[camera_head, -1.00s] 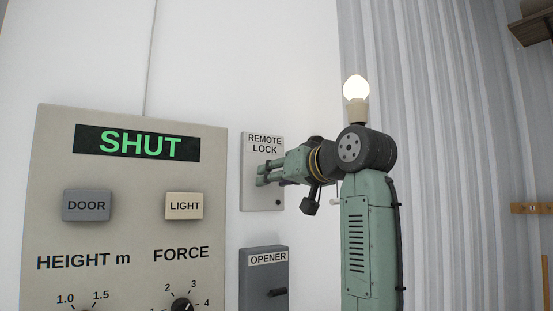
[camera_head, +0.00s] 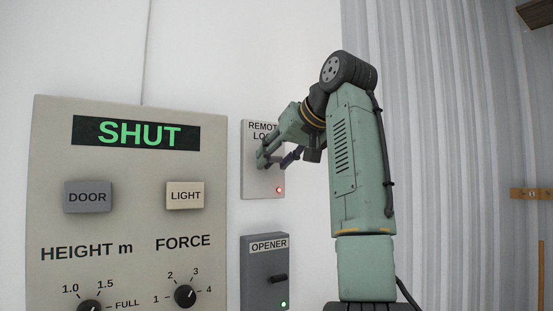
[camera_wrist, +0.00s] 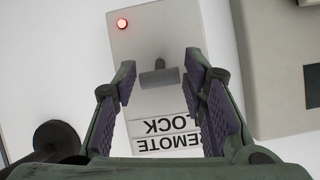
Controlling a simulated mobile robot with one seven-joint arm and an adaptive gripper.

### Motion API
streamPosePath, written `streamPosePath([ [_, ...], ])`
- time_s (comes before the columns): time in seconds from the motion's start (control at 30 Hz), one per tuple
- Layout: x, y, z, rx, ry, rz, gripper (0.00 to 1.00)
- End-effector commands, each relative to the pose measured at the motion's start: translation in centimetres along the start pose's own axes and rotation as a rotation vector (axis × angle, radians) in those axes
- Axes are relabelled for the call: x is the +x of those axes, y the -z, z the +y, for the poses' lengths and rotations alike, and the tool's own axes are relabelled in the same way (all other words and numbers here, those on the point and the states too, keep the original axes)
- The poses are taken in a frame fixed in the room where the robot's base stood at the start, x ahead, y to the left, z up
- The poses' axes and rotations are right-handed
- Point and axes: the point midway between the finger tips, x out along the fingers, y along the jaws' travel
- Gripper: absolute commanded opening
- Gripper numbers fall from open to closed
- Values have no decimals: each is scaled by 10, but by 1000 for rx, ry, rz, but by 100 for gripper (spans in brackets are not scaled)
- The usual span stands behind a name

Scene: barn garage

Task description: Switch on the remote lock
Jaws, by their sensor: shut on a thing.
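The remote lock (camera_head: 262,187) is a pale wall plate with a small red lamp (camera_head: 279,190) lit at its lower right. In the wrist view the remote lock (camera_wrist: 150,35) appears upside down, its red lamp (camera_wrist: 122,24) glowing. A grey lever (camera_wrist: 158,76) stands out from the plate between my fingers. In the head view my gripper (camera_head: 264,160) is at the plate's upper half. It partly covers the label and hides the lever there.
A large beige panel (camera_head: 45,225) on the left reads SHUT in green and carries buttons and dials. A grey opener box (camera_head: 256,297) with a lit green lamp (camera_head: 284,304) is just below the remote lock. Corrugated wall (camera_head: 445,130) lies to the right.

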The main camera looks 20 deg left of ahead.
Motion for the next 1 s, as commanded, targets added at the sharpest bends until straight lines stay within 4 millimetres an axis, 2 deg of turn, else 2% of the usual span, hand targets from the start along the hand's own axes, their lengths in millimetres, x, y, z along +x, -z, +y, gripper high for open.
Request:
streamPosePath([
  [0.43, 1, 0, 0, 0, -1, -6, 11],
  [0.47, 1, 0, 0, 0, -1, -6, 41],
  [0.73, 0, 0, 0, 0, -1, -5, 59],
  [1.0, 0, 0, 0, 0, -1, -4, 59],
])
